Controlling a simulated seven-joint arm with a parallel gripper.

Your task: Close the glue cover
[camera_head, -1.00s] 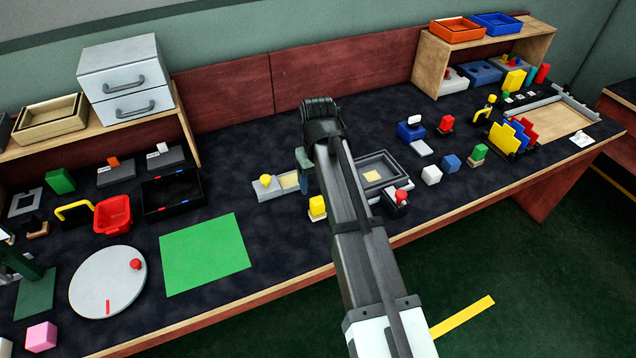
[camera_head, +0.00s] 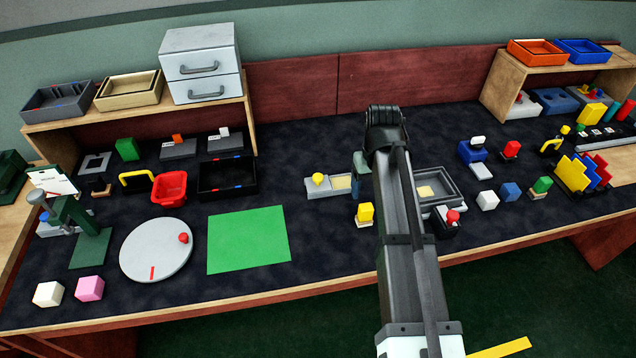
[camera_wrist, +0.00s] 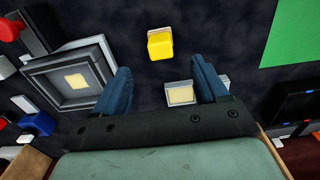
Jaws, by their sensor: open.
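A low grey station (camera_head: 318,194) on the dark table carries a flat cover with a round yellow knob (camera_head: 318,180) on its left. A cream pad (camera_head: 341,183) lies uncovered on its right. I take these for the glue cover and glue pad. My gripper (camera_wrist: 160,66) points down, open and empty, with its blue fingers apart. In the head view one finger (camera_head: 361,165) shows just right of the pad; my arm hides the rest. The knob is hidden there.
A yellow block (camera_head: 365,212) stands in front of the station. A grey tray (camera_head: 452,201) with a cream square and a red-knobbed dark object (camera_head: 446,229) are to the right. A green mat (camera_head: 248,240) lies left, and a black bin (camera_head: 227,190) stands beyond it.

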